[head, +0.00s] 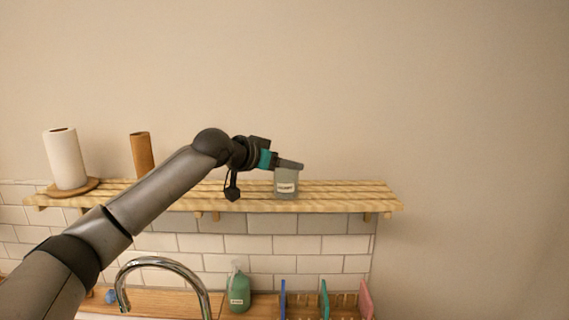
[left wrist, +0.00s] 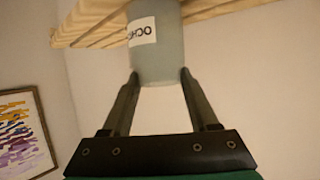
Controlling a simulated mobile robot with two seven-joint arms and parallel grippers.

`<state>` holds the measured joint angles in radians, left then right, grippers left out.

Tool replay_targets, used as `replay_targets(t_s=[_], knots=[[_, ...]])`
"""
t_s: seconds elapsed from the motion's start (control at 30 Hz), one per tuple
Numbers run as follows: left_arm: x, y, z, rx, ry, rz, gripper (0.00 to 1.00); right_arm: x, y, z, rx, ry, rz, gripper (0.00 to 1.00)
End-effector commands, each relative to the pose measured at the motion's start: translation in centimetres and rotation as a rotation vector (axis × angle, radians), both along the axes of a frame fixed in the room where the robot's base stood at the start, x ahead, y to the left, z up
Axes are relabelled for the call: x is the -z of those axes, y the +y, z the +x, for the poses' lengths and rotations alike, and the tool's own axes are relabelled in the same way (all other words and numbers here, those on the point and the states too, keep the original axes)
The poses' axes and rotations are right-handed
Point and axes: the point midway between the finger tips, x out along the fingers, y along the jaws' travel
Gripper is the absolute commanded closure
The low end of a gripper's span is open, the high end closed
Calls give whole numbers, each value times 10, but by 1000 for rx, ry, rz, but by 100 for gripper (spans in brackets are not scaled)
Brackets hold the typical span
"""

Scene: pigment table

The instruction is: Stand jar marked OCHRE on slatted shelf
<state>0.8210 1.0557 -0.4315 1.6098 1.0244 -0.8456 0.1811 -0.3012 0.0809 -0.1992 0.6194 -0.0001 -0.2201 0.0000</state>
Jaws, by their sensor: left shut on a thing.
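The jar (head: 287,187) is grey-green with a white label. In the left wrist view the jar (left wrist: 160,65) shows part of its label, which reads like OCHRE, though the end is cut off. My left gripper (head: 290,165) is shut on the jar, with one finger on each side of it. The jar looks upright over the right half of the slatted shelf (head: 350,196), near its front edge. I cannot tell whether its base touches the slats. My right gripper is not in view.
A paper towel roll (head: 65,158) on a wooden base and a brown cylinder (head: 141,155) stand at the shelf's left. The shelf right of the jar is bare. Below are a tap (head: 165,263), a green bottle (head: 238,291) and a rack with coloured boards (head: 325,298).

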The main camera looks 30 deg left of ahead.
Motion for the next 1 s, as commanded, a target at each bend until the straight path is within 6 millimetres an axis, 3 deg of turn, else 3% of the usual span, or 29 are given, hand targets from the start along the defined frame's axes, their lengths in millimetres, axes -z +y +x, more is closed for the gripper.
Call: replay_targets(t_s=[0.13, 0.17, 0.4, 0.77, 1.0], knots=[[2, 0, 0, 0, -1, 0, 100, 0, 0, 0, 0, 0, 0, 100], [3, 0, 0, 0, 1, 0, 39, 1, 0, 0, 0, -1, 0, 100], [2, 0, 0, 0, 1, 0, 12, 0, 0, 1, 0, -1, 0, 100], [-1, 1, -1, -1, 0, 0, 9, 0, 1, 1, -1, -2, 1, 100], [-10, 5, -29, -1, 0, 6, 9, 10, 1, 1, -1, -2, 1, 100]])
